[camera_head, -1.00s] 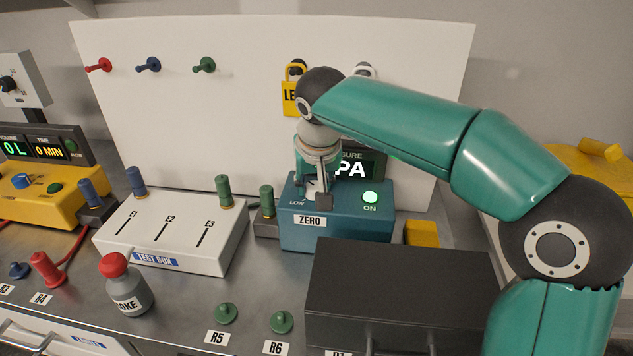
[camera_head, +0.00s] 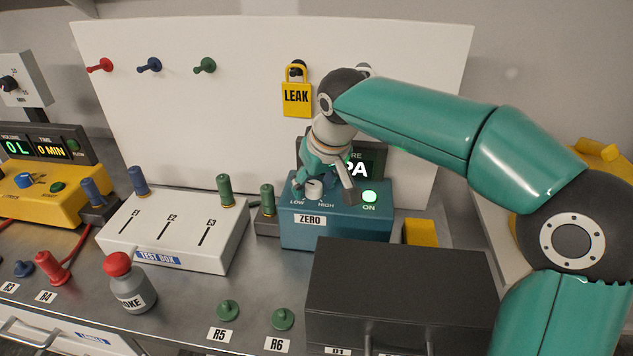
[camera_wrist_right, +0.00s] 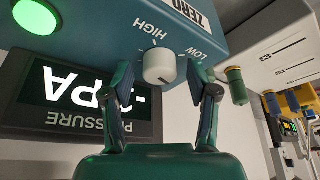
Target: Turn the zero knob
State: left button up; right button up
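The white zero knob (camera_head: 315,188) sits on top of the blue pressure box (camera_head: 335,232), between the LOW and HIGH marks and above the ZERO label. In the right wrist view the knob (camera_wrist_right: 159,67) shows a dark pointer line on its rim. My right gripper (camera_head: 325,187) is open over the box. In the right wrist view its two fingers (camera_wrist_right: 160,78) stand apart on either side of the knob, with visible gaps. Whether the tips reach down to knob height I cannot tell. My left gripper is not in view.
A lit green ON button (camera_head: 370,197) is just right of the knob. The pressure display (camera_head: 362,166) is partly hidden behind my gripper.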

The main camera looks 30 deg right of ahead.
jog(key=shift+s+r, duration=0.15)
jog(key=shift+r, duration=0.45)
jog(key=v, duration=1)
jog(key=shift+s+r, duration=0.25)
